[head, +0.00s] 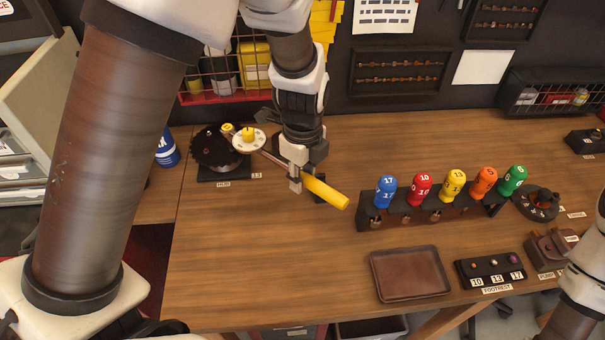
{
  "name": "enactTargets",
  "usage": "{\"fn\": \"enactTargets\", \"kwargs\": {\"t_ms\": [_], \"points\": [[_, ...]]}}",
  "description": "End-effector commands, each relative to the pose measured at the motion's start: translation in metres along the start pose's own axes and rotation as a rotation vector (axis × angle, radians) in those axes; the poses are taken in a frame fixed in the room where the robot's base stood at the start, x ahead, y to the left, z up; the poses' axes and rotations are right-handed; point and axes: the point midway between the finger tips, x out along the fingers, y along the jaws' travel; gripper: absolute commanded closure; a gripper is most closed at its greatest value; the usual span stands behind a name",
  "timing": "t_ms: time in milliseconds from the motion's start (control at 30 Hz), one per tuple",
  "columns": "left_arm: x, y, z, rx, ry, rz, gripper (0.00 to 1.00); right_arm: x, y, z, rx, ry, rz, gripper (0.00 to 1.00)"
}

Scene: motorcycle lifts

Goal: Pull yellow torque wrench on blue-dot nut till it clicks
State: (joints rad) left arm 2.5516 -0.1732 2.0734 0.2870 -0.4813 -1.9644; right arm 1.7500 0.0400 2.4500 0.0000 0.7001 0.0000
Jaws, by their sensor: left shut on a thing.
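My left gripper (296,180) is shut on the yellow-handled torque wrench (328,193), near the inner end of its grip. The wrench's thin shaft runs up and left from my gripper toward a dark toothed hub (212,150) on a black base at the table's back left. A white disc (246,145) with a yellow piece on it sits at the hub's right side, over the far end of the shaft. No blue-dot nut can be made out, and the wrench's seat on a nut cannot be seen. Of my right arm only a link shows at the lower right.
A rack (405,217) of blue, red, yellow, orange and green numbered tools stands right of the wrench handle. A brown tray (410,274) and a footrest nut block (490,269) lie in front. The table's left front is clear. A blue container (167,150) stands left of the hub.

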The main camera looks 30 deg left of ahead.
Motion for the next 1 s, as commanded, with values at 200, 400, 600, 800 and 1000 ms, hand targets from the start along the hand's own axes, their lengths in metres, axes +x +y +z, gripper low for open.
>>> {"fn": "enactTargets", "kwargs": {"t_ms": [200, 400, 600, 800, 1000], "points": [[-0.0006, -0.0007, 0.0009, 0.0, 0.0, -0.001, 1.0, -0.0017, 0.0, 0.0, 0.0, 0.0, 0.0, 0.52], [-0.0008, -0.0007, 0.0009, 0.0, 0.0, -0.001, 1.0, -0.002, 0.0, 0.0, 0.0, 0.0, 0.0, 0.52], [0.0006, -0.0011, 0.0013, 0.0, 0.0, -0.001, 1.0, -0.0026, 0.0, 0.0, 0.0, 0.0, 0.0, 0.52], [0.0044, -0.0012, 0.0013, 0.0, 0.0, -0.001, 1.0, -0.0006, 0.0, 0.0001, 0.0, 0.0, 0.0, 0.52], [0.0041, -0.0012, 0.0013, 0.0, 0.0, -0.001, 1.0, -0.001, 0.0, 0.0001, 0.0, 0.0, 0.0, 0.52]]}}
